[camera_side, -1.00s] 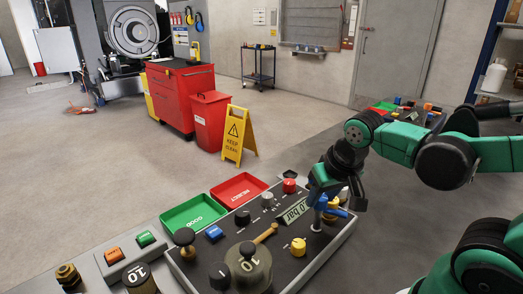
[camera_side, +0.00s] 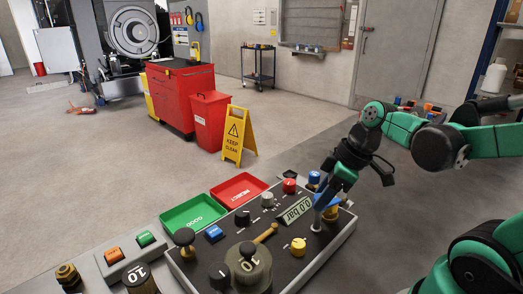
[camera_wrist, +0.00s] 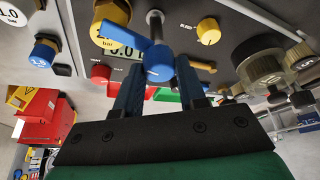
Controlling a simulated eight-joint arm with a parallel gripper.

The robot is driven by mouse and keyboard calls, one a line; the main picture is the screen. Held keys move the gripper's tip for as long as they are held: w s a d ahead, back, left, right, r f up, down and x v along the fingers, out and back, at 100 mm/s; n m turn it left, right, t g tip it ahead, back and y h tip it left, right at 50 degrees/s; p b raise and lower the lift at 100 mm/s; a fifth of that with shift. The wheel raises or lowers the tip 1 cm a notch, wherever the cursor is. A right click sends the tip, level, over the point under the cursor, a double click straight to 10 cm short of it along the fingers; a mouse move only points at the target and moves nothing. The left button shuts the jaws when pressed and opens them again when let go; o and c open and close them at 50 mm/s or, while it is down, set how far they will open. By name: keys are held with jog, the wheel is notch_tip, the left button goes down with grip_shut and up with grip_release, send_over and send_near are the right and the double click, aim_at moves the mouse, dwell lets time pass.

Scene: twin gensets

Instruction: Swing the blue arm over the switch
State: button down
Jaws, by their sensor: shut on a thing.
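The blue arm (camera_wrist: 134,37) shows in the wrist view as a flat blue bar with a rounded blue end (camera_wrist: 158,62), beside a silver post (camera_wrist: 155,22). In the side view the blue arm (camera_side: 328,197) is at the panel's right end, partly hidden by my gripper. My gripper (camera_wrist: 158,70) has its two dark blue fingers on either side of the rounded end and is shut on it. In the side view my gripper (camera_side: 333,188) reaches down from the upper right. I cannot tell which control is the switch; a yellow knob (camera_wrist: 110,18) lies close to the bar.
The panel (camera_side: 330,238) carries several knobs, a pressure display (camera_side: 297,210) and a large dark valve (camera_side: 248,266). Green (camera_side: 194,214) and red (camera_side: 239,188) trays lie behind it. A yellow floor sign (camera_side: 238,136) stands farther back. Open floor lies left.

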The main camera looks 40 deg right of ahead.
jog(key=shift+d+n+g+y, duration=0.1)
jog(key=shift+n+g+y, duration=0.3)
jog(key=shift+n, duration=1)
jog(key=c, duration=0.5)
grip_release()
jog(key=shift+v, duration=2.8)
jog(key=shift+w, duration=0.1)
